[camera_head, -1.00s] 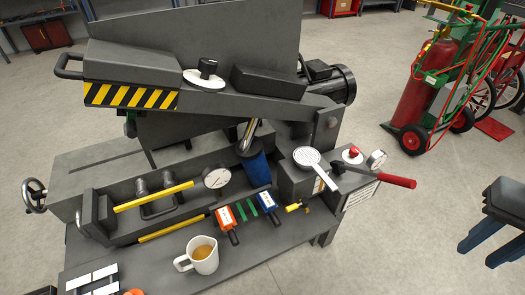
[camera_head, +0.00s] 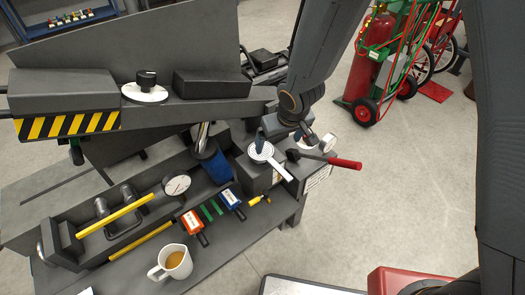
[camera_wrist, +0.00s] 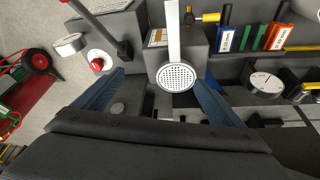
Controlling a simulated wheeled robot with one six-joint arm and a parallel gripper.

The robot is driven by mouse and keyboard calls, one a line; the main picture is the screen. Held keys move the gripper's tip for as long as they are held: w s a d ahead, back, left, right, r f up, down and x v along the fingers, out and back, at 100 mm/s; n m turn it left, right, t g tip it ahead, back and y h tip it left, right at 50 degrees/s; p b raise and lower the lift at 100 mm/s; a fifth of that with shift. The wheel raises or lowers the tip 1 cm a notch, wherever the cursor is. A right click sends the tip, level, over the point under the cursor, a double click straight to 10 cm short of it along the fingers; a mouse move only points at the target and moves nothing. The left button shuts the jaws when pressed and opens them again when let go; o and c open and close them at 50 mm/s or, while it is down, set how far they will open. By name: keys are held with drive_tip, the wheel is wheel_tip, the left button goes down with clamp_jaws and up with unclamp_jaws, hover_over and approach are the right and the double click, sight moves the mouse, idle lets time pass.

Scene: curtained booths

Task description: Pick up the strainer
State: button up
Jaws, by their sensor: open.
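The strainer (camera_head: 262,152) has a round white perforated bowl and a pale straight handle. It lies on top of a dark grey box (camera_head: 258,175) at the machine's right end, with its handle pointing to the lower right. In the wrist view the strainer (camera_wrist: 176,77) is near the middle, its handle running up to the top edge. My gripper (camera_wrist: 158,80) is open, with blue fingers on either side of the bowl in that view. In the head view my gripper (camera_head: 278,138) is just above and behind the strainer. I see nothing held between the fingers.
A red-handled lever (camera_head: 335,161) and a red button (camera_wrist: 97,64) are close beside the strainer. Open floor lies to the right.

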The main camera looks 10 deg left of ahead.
sight(264, 157)
drive_tip(key=a, duration=0.1)
drive_tip(key=a+f, duration=0.1)
drive_tip(key=a, duration=0.1)
drive_tip(key=shift+s+a+f+n+y, duration=0.2)
drive_tip(key=shift+s+a+n+y, duration=0.05)
drive_tip(key=shift+a+n+y, duration=0.15)
drive_tip(key=shift+x, duration=3.85)
drive_tip(key=shift+w+a, duration=0.1)
drive_tip(key=shift+w, duration=0.05)
drive_tip(key=c, duration=1.2)
drive_tip(key=shift+r, duration=0.1)
wheel_tip(264, 157, up, 9)
drive_tip(key=p, duration=0.4)
drive_tip(key=shift+f, duration=0.25)
drive_tip(key=shift+r+p, duration=2.25)
drive_tip(key=shift+p, duration=1.4)
